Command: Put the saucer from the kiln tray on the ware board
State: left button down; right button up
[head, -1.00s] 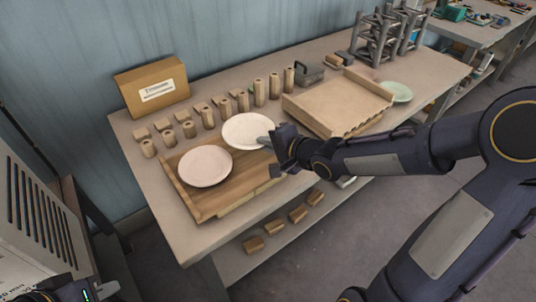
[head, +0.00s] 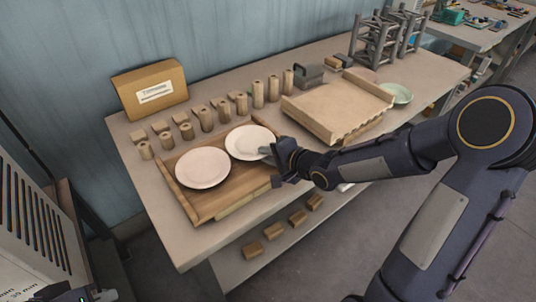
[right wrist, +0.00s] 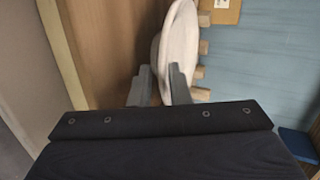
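The white saucer (head: 250,142) is over the right part of the brown ware board (head: 238,192), close beside a second white plate (head: 203,168). My right gripper (head: 268,151) has its fingers on the saucer's right rim. In the right wrist view my right gripper (right wrist: 160,82) has one finger on each face of the saucer (right wrist: 180,35), seen nearly edge-on. Whether the saucer's underside touches the board is hard to see. The pale kiln tray (head: 335,105) is empty, to the right. My left gripper (head: 104,295) is barely in view at the bottom left.
Several wooden cylinders and blocks (head: 205,118) stand behind the ware board, with a cardboard box (head: 150,90) at the back left. A green dish (head: 397,94) and grey racks (head: 375,40) are at the right. The table's front strip (head: 180,235) is bare.

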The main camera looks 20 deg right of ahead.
jog(key=shift+r, duration=0.3)
jog(key=s+d+r+n+g+h+p, duration=0.1)
jog(key=s+d+r+n+h+p, duration=0.2)
jog(key=s+d, duration=0.4)
jog(key=s+d+r+n+g+h+p, duration=0.1)
jog(key=s+d+r+h+p, duration=0.25)
jog(key=s+r, duration=0.35)
jog(key=s+a+n+g+y, duration=0.2)
jog(key=s+a+n, duration=0.1)
jog(key=s, duration=0.4)
jog(key=s+a+n+g+y, duration=0.1)
jog(key=s+a+n+y, duration=0.1)
jog(key=s+a+n, duration=0.2)
jog(key=s, duration=0.3)
jog(key=shift+s+a+r+g, duration=0.15)
jog(key=shift+s+r+g, duration=0.1)
jog(key=shift+r+g, duration=0.15)
jog(key=shift+y, duration=0.25)
